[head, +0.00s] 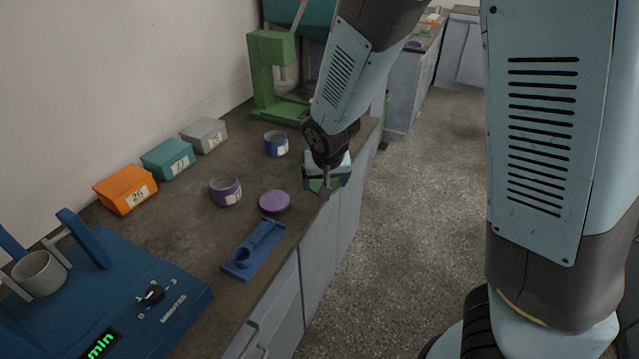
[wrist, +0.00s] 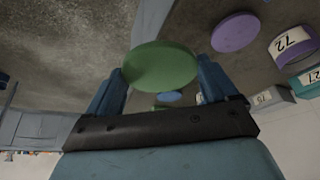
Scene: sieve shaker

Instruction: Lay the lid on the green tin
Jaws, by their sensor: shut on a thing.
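My gripper (head: 326,188) is over the right front edge of the bench, shut on a green lid. The round green lid (wrist: 160,66) fills the space between the two blue fingers in the wrist view. In the head view only a little of the lid (head: 317,186) shows around the fingers. I cannot make out the green tin in either view; my gripper and the lid hide part of the bench.
A purple lid (head: 273,202) lies beside an open purple tin (head: 225,191). A blue tin (head: 276,143) stands farther back, before a green stand (head: 272,75). Orange (head: 125,189), teal (head: 167,159) and grey (head: 204,134) boxes line the wall. A blue holder (head: 253,250) lies at the front.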

